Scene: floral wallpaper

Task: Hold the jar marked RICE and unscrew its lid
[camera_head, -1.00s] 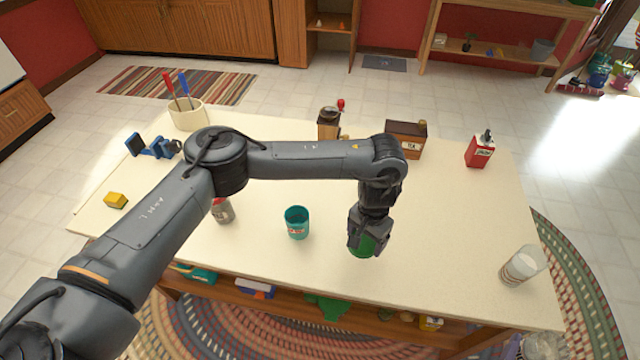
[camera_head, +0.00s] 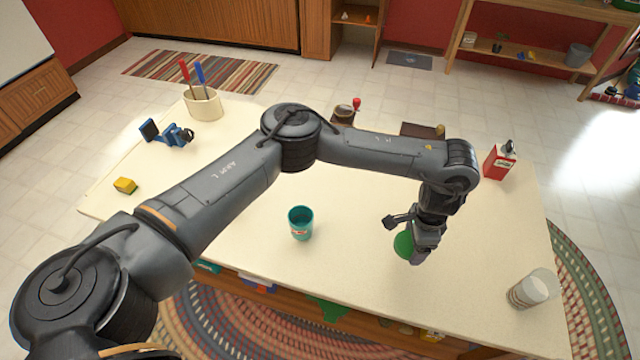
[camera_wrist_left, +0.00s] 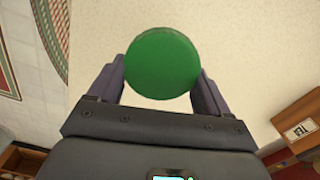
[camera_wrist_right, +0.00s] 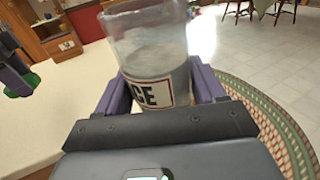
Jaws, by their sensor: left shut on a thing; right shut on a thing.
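My left gripper (camera_head: 405,236) is shut on a round green lid (camera_head: 402,244) above the table's right half. The lid also fills the space between both fingers in the left wrist view (camera_wrist_left: 162,62). In the right wrist view, a clear glass jar (camera_wrist_right: 150,40) with pale contents has a white, red-edged label (camera_wrist_right: 154,94); its visible letters look like the end of RICE. My right gripper (camera_wrist_right: 160,88) is shut on this jar, which has no lid visible on it. The right gripper does not show in the head view.
In the head view, a clear jar (camera_head: 532,288) with pale contents is at the table's right front; I cannot tell whether it is the held one. A teal cup (camera_head: 300,223), red tin (camera_head: 499,160), yellow block (camera_head: 125,186), blue vise (camera_head: 166,134) and utensil crock (camera_head: 203,106) stand apart.

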